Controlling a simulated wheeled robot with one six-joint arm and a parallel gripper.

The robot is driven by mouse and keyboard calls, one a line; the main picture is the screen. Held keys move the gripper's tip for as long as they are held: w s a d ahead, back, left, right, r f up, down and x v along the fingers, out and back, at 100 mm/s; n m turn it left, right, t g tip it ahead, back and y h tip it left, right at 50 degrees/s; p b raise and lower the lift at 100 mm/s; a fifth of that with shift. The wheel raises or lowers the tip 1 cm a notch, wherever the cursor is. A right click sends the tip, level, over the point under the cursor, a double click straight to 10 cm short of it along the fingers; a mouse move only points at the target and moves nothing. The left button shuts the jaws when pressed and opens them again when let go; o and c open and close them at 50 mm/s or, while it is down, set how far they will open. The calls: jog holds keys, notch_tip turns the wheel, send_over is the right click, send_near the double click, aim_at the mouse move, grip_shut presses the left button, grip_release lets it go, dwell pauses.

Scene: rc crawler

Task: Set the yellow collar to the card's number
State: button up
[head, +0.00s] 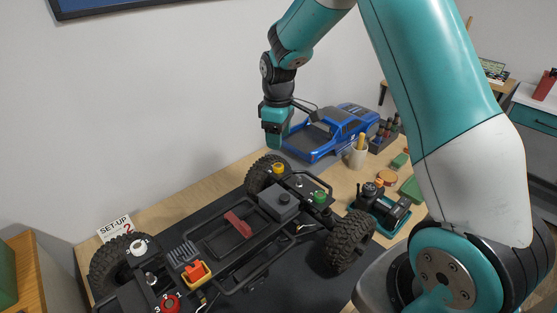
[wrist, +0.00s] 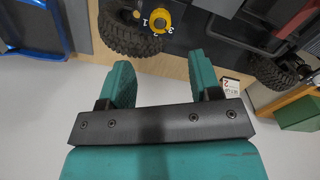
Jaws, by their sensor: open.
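The yellow collar (head: 278,168) sits on a tower of the crawler chassis, beside the far tyre. In the wrist view the yellow collar (wrist: 162,19) has a dark centre, with white numbers 1 and 3 readable around it. Which number it is set to I cannot tell. The set-up card (head: 115,227) stands at the table's left edge and reads 2; it also shows in the wrist view (wrist: 230,84). My gripper (head: 274,141) is open and empty, above and apart from the collar. In the wrist view its fingers (wrist: 160,78) are spread.
The chassis also carries red (head: 168,303), white (head: 138,248) and green (head: 320,196) collars. A blue truck body (head: 330,132) lies behind my gripper. A cup (head: 357,157) and a transmitter (head: 383,208) stand to the right. A wall is close behind.

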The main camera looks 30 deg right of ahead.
aim_at(279, 166)
notch_tip(279, 166, down, 10)
jog(key=shift+r+p, duration=0.25)
jog(key=shift+p, duration=0.75)
jog(key=c, duration=0.9)
